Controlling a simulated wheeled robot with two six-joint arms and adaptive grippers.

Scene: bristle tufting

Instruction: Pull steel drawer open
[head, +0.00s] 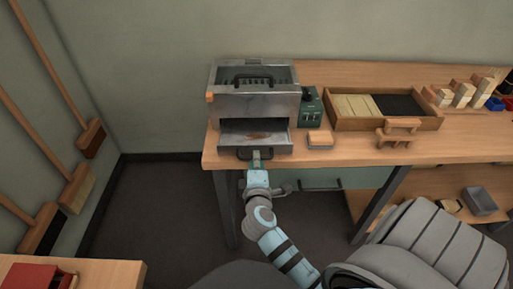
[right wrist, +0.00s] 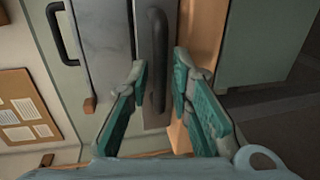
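The steel drawer (head: 282,141) is in the lower part of a grey steel box (head: 228,104) on the wooden bench. The drawer's floor shows behind its low front, with a brownish patch on it; how far it stands out is hard to tell. A dark bar handle (right wrist: 158,62) is on the drawer front. My right gripper (head: 256,158) is at this handle in the head view. In the right wrist view its two teal-padded fingers (right wrist: 160,68) stand on either side of the handle, with a gap visible. My left gripper is not in view.
A green control box (head: 311,108) stands right of the steel box. A small block (head: 320,140) lies near the bench edge. A wooden tray (head: 431,124) and several wooden blocks are further right. A green drawer front (head: 345,177) is under the bench. Floor (head: 150,220) is clear at left.

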